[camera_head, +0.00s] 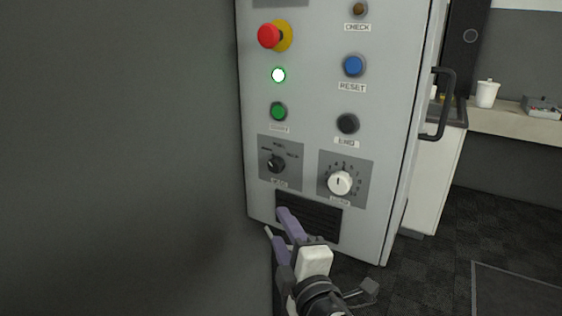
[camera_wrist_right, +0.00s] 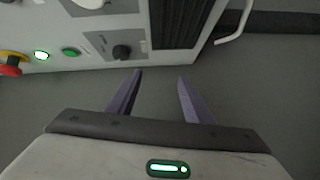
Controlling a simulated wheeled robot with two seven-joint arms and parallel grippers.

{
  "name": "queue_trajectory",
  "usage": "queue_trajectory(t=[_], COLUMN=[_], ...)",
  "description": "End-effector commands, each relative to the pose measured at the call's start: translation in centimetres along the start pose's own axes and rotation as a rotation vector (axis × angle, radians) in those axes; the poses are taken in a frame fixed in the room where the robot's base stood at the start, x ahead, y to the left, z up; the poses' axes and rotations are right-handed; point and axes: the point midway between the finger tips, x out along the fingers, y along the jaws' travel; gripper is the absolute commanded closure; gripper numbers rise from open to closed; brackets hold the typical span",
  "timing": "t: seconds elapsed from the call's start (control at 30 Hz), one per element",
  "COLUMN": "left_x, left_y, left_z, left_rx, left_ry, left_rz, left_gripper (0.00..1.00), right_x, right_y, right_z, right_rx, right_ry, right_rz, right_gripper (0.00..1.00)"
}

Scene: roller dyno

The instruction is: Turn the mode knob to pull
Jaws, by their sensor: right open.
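The mode knob (camera_head: 276,164) is a small black knob on a dark grey plate at the lower left of the cabinet's front panel. In the right wrist view the black knob (camera_wrist_right: 121,52) sits left of the fingertips, towards the top. Its label is too blurred to read for certain. My right gripper (camera_head: 277,225) is open, with nothing between its purple fingers, which also show in the right wrist view (camera_wrist_right: 160,76). In the head view it is below the knob, in front of the vent, and apart from the knob. My left gripper is not in view.
A white numbered dial (camera_head: 340,183) sits right of the knob. Above are a green button (camera_head: 278,112), a lit lamp (camera_head: 278,75), a red emergency stop (camera_head: 270,35), a blue RESET button (camera_head: 353,65) and a black button (camera_head: 347,123). A dark wall fills the left. A handle (camera_head: 449,104) sticks out at right.

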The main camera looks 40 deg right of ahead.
Motion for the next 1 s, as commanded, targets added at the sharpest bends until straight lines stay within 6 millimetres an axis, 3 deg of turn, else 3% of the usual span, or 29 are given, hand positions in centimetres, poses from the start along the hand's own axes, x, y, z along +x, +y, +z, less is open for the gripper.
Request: queue_trajectory(t=[0.03, 0.1, 0.2, 0.7, 1.0], left_x=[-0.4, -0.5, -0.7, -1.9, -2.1], left_y=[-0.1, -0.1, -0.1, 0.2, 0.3], left_z=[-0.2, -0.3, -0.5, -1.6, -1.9], left_rx=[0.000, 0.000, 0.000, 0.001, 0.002], left_ry=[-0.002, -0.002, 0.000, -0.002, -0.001], left_rz=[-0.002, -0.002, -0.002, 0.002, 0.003], left_gripper=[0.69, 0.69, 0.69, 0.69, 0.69], right_x=[0.0, -0.2, 0.0, 8.1, 9.8], right_y=[3.0, 5.5, 7.1, 8.6, 8.5], right_z=[0.0, 0.1, 0.3, 0.6, 0.6], right_rx=[-0.029, -0.055, -0.070, -0.070, -0.070], right_ry=[-0.008, -0.023, -0.035, -0.038, -0.035], right_rz=[0.066, 0.129, 0.171, 0.172, 0.168], right_gripper=[0.53, 0.53, 0.53, 0.53, 0.53])
